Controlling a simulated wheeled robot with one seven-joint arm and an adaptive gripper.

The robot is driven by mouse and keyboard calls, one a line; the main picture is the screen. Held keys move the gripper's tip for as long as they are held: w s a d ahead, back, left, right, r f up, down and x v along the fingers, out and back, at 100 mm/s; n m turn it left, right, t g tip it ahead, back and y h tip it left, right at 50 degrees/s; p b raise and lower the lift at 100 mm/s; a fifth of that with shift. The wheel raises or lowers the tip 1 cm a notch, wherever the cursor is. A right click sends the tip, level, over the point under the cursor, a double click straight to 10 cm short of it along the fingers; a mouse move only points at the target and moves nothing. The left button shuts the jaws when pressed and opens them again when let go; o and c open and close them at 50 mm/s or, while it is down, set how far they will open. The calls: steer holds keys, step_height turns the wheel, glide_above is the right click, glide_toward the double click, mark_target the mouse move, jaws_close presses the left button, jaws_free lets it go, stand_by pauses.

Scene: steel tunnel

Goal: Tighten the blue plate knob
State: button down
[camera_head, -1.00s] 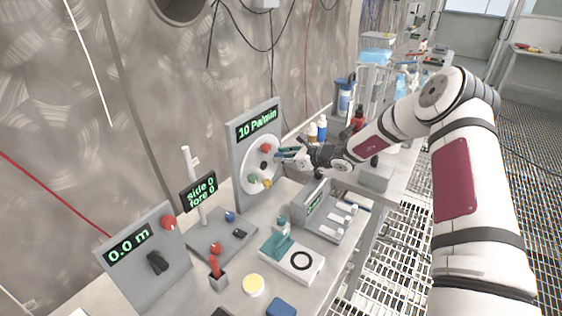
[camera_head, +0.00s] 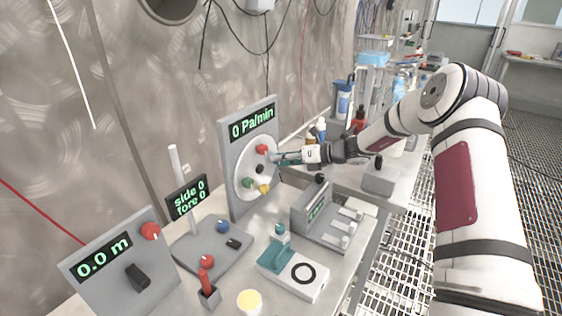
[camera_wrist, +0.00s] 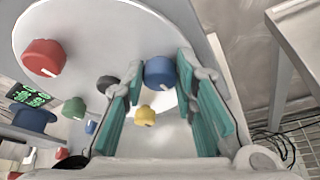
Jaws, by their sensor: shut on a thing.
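The upright grey panel (camera_head: 224,150) carries a round white plate (camera_head: 244,168) and a display reading "0 Pa/min". In the wrist view the blue plate knob (camera_wrist: 160,72) sits between the teal fingers of my gripper (camera_wrist: 161,80), which is shut on it. A white mark shows on the knob's front. In the head view my gripper (camera_head: 277,157) reaches the plate's right side from the right and hides the blue knob. Around the plate are a red knob (camera_wrist: 43,57), a black knob (camera_wrist: 108,84), a green knob (camera_wrist: 74,107) and a yellow knob (camera_wrist: 145,115).
A "0.0 m" panel (camera_head: 90,285) and a "side 0 fore 0" stand (camera_head: 187,197) are at the left. A grey slider box (camera_head: 325,222) and a white-and-teal device (camera_head: 292,272) stand in front of the plate. Bottles (camera_head: 320,128) stand behind my gripper.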

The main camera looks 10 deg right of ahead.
stand_by(0.6)
steer(key=c, duration=1.3)
jaws_free()
steer(key=shift+d, duration=0.1)
steer(key=v, duration=1.2)
steer(key=shift+w, duration=0.15)
